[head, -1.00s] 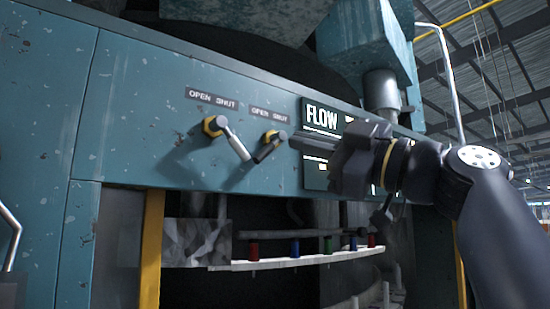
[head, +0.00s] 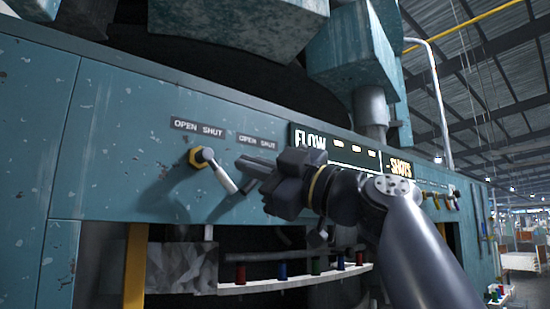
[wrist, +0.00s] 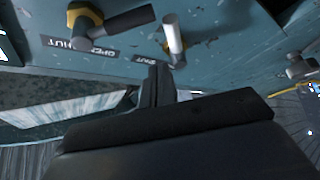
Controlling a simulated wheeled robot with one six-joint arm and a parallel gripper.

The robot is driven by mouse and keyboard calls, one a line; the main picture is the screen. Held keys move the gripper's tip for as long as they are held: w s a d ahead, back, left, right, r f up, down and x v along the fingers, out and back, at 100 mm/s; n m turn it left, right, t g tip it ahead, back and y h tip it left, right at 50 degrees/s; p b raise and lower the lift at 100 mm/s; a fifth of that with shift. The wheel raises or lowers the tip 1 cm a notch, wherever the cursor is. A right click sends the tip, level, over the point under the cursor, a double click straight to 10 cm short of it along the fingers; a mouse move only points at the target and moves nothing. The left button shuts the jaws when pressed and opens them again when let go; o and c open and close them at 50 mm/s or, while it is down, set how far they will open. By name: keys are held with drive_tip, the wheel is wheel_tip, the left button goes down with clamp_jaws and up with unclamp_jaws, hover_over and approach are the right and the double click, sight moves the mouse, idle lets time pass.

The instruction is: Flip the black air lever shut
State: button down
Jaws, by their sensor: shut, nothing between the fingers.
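The black lever (wrist: 120,20) has a yellow hub and shows at the top left of the wrist view, its handle pointing right in that view. In the head view my gripper largely hides it. A white-handled lever (head: 221,175) with a yellow hub stands to its left in the head view, its handle down and to the right. It also shows in the wrist view (wrist: 173,35). My gripper (head: 247,165) is shut and empty, its fingertips in front of the panel near the black lever. In the wrist view the fingertips (wrist: 155,80) appear apart from the black handle.
The worn teal panel (head: 110,130) carries an OPEN SHUT label (head: 198,128) above each lever. A dark FLOW display (head: 335,145) is behind my gripper. Below, a white curved rail (head: 290,281) holds several coloured spools. More small levers (head: 440,197) sit farther right.

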sight(253, 184)
drive_tip(key=w+f, duration=0.1)
drive_tip(key=w+f+p, duration=0.1)
drive_tip(key=w, duration=0.1)
drive_tip(key=shift+w, duration=0.15)
drive_tip(key=shift+d, duration=0.1)
drive_tip(key=shift+f+n+b, duration=0.15)
drive_tip(key=shift+n+b, duration=0.15)
drive_tip(key=shift+b, duration=0.05)
